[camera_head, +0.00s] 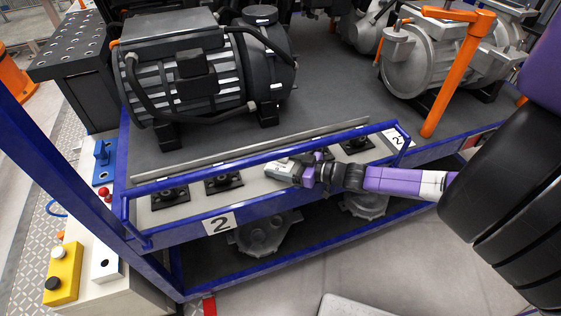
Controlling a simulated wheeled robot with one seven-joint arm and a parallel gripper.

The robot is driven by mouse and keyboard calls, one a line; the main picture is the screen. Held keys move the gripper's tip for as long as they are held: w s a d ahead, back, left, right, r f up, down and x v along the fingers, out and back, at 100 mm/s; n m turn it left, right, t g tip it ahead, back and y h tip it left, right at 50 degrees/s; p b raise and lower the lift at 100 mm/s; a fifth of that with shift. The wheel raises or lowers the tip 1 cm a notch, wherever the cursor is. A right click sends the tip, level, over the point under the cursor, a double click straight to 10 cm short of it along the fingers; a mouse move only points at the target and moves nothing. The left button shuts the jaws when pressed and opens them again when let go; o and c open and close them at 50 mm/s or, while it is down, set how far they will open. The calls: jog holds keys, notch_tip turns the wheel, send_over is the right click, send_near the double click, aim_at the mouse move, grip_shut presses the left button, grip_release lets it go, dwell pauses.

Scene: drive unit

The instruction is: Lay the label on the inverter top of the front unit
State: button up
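The nearest drive unit, a black finned motor (195,72), stands on the cart's grey deck at the upper left. A rounded black housing (262,38) rises at its right end, with small white marks on it; I cannot tell for sure that this is the inverter top. My gripper (277,172) is low over the cart's front strip, well in front of and below the unit, pointing left. Its fingers are small and partly merge with the strip, so their opening is unclear. I cannot make out a loose label in or near them.
A blue rail (250,157) runs along the cart's front edge, beside my gripper. Black mounts (224,181) sit on the strip. A grey motor with an orange post (455,75) stands at the right.

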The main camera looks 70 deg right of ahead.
jog(key=shift+w, duration=0.1)
jog(key=c, duration=1.3)
jog(key=shift+c, duration=0.2)
jog(key=shift+r, duration=0.2)
jog(key=shift+r+p, duration=0.45)
jog(key=shift+p, duration=0.35)
jog(key=shift+r, duration=0.15)
